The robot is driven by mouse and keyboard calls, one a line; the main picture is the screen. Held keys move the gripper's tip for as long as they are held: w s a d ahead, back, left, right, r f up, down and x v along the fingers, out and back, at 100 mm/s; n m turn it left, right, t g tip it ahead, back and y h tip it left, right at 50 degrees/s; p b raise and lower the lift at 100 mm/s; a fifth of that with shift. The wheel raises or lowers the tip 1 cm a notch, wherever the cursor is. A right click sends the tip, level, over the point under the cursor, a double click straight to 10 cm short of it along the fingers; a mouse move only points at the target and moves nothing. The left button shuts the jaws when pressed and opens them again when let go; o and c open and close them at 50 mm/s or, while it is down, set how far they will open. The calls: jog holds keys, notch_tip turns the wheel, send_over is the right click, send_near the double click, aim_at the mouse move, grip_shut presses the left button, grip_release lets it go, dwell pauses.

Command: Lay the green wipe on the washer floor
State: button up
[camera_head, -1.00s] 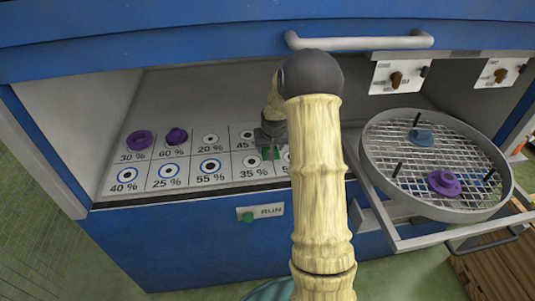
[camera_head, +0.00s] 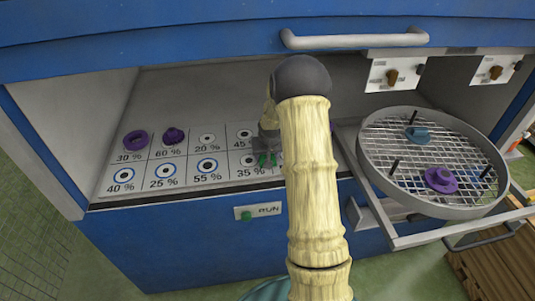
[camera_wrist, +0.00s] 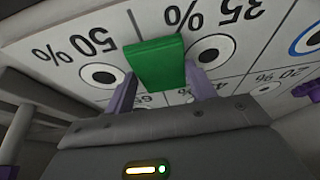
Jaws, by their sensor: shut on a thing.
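The green wipe (camera_wrist: 157,63) is a small flat green piece between the two fingers of my gripper (camera_wrist: 158,88) in the wrist view. My gripper is shut on it, over the printed washer floor (camera_wrist: 235,60) between the 50 % and 35 % circles. In the head view a little green shows at my gripper (camera_head: 268,159), by the 35 % cell of the floor (camera_head: 185,189). My arm hides part of the floor there. I cannot tell whether the wipe touches the floor.
A purple ring (camera_head: 135,140) and a purple knobbed piece (camera_head: 173,136) lie at the 30 % and 60 % cells. A round mesh basket (camera_head: 365,155) stands pulled out at right, holding a blue piece (camera_head: 418,134) and a purple piece (camera_head: 441,180). A handle (camera_head: 355,39) spans above.

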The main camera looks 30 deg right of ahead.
jog(key=shift+f, duration=0.25)
jog(key=o, duration=0.9)
jog(key=shift+r, duration=0.5)
jog(key=v, duration=1.2)
jog(key=shift+a, duration=0.1)
